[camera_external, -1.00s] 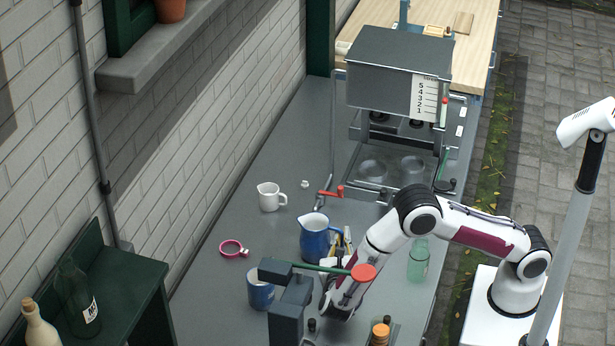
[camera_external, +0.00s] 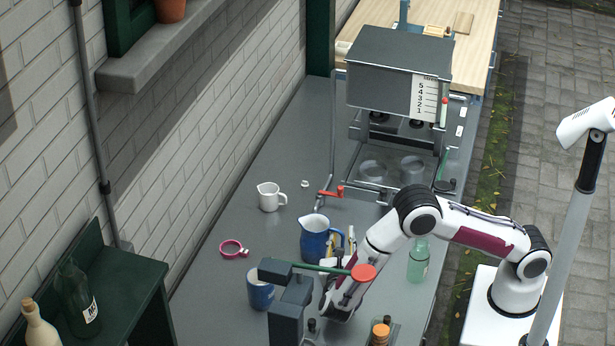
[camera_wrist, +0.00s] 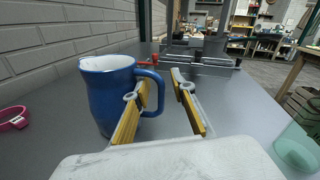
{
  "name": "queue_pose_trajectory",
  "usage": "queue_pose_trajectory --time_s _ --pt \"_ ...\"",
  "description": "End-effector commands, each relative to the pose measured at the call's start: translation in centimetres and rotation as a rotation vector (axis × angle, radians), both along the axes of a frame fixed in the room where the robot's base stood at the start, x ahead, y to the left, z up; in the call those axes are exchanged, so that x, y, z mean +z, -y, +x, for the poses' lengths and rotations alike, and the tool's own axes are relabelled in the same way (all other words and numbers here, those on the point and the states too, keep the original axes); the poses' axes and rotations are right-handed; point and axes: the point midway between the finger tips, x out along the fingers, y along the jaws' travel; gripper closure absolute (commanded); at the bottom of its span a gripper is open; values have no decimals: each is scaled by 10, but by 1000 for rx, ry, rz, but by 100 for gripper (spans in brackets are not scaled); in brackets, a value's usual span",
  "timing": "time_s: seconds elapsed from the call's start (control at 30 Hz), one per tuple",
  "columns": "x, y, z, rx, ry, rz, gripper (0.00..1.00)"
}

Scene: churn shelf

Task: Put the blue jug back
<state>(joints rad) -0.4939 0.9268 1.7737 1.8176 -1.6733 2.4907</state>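The blue jug (camera_external: 315,240) stands upright on the grey counter, with its handle towards my gripper. In the wrist view the jug (camera_wrist: 106,98) is at the left, white inside, its handle curving to the right. My gripper (camera_wrist: 162,88) is open, its yellow-lined fingers low beside the jug. The left finger overlaps the handle in that view, and the handle's outer part lies in the gap between the fingers. I cannot tell whether they touch. In the external view my gripper (camera_external: 341,243) is just right of the jug, partly hidden by my arm.
A second blue vessel (camera_external: 261,294) stands nearer the front, beside a dark press with a red knob (camera_external: 363,272). A white jug (camera_external: 269,197), a pink ring (camera_external: 232,248) and a green glass bottle (camera_external: 418,262) stand around.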

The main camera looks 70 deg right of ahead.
Motion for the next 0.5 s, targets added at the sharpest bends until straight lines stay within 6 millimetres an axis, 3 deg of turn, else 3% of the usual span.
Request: queue_pose_trajectory --time_s 0.5 --pt "0 -53 -12 2 0 0 75"
